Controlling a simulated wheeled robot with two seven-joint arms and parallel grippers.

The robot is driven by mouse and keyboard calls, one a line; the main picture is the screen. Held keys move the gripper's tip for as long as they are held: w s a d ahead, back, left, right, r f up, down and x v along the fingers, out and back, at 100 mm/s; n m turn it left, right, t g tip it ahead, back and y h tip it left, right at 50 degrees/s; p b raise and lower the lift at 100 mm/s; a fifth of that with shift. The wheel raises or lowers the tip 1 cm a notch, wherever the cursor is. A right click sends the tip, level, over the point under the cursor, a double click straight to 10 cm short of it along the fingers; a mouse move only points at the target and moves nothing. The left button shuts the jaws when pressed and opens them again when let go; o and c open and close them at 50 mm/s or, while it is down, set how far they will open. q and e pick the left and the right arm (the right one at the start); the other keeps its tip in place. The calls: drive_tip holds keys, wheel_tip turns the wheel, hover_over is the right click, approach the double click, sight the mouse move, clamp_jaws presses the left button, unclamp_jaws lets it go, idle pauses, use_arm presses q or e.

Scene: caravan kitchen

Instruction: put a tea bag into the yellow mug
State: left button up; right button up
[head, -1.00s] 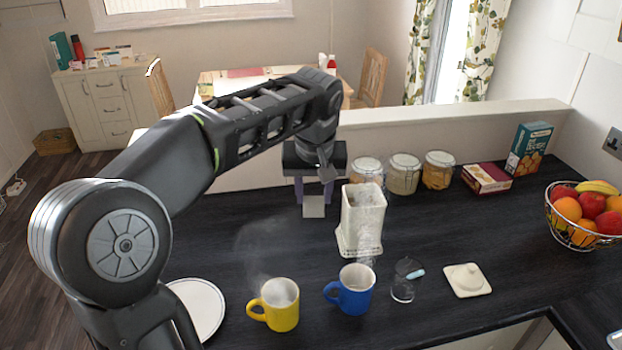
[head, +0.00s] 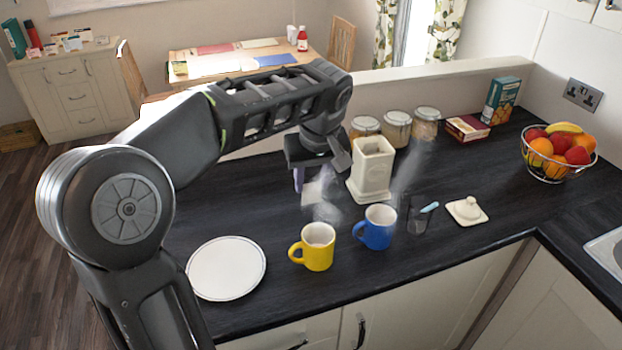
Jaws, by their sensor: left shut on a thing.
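The yellow mug (head: 318,252) stands upright on the dark counter, with steam above it and its handle to the left. My left gripper (head: 311,184) points down behind the yellow mug, left of the white canister (head: 372,166). It is shut on a pale square tea bag (head: 314,194), which hangs below the fingers, partly veiled by steam. The tea bag is apart from the mug. The canister stands open, and its white lid (head: 467,210) lies on the counter to the right. My right gripper is not in view.
A blue mug (head: 378,232) stands just right of the yellow one, with a glass holding a light-blue item (head: 419,218) beyond it. A white plate (head: 226,270) lies at left. Jars (head: 397,127) and a fruit basket (head: 556,155) stand farther off.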

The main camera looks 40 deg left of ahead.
sight(312, 201)
use_arm(q)
drive_tip(key=shift+s, duration=0.15)
drive_tip(key=shift+f, duration=0.1)
wheel_tip(312, 201, down, 6)
drive_tip(key=b, duration=0.4)
drive_tip(key=o, duration=1.4)
drive_tip(key=shift+c, duration=0.2)
drive_tip(key=shift+r, duration=0.25)
drive_tip(key=b+v, duration=0.1)
drive_tip(key=v, duration=0.6)
drive_tip(key=shift+r, duration=0.25)
